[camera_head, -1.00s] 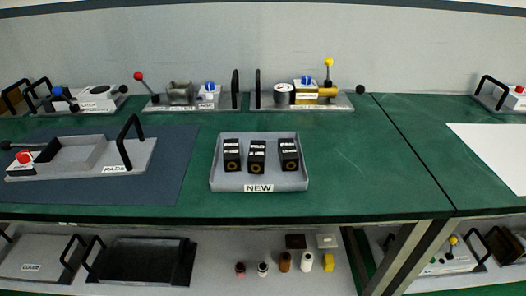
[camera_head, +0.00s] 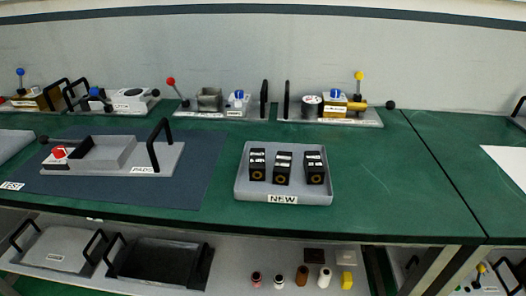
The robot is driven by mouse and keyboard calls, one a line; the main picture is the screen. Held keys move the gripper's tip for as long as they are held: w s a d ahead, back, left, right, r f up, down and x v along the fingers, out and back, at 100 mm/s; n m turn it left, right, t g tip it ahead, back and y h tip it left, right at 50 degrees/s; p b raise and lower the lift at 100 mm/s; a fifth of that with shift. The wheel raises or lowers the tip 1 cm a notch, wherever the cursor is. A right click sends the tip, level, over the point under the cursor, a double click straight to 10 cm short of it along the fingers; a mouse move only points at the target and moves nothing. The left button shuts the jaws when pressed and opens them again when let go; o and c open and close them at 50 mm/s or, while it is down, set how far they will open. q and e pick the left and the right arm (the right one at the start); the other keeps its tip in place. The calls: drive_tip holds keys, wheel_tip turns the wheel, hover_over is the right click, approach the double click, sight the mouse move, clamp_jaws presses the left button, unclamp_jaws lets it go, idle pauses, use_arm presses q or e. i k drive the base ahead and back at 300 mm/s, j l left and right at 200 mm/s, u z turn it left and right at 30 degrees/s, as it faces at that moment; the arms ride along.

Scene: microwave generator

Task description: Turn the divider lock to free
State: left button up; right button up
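Neither of my grippers is in view. Several grey-plated fixtures stand along the back of the green bench. One at the back centre right (camera_head: 330,113) has a yellow-knobbed lever (camera_head: 359,76), a blue knob (camera_head: 335,93) and a brass cylinder. Beside it, another (camera_head: 225,108) has a red-knobbed lever (camera_head: 171,82) and a blue knob (camera_head: 239,95). Further left, a fixture has a white block (camera_head: 131,99) and a blue-knobbed lever (camera_head: 95,92). The PADS fixture (camera_head: 152,170) has a red knob (camera_head: 59,153) and an open tray. Small labels are unreadable, so I cannot tell which part is the divider lock.
A grey tray labelled NEW (camera_head: 248,190) holds three black blocks. The PADS fixture stands on a dark blue mat (camera_head: 205,165). A lower shelf (camera_head: 235,270) holds dark and grey trays and small bottles.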

sight(58, 152)
drive_tip(key=j+u, duration=0.1)
drive_tip(key=u, duration=0.4)
drive_tip(key=i+u, duration=0.1)
drive_tip(key=u, duration=0.9)
drive_tip(key=i+j, duration=0.2)
drive_tip(key=j, duration=0.15)
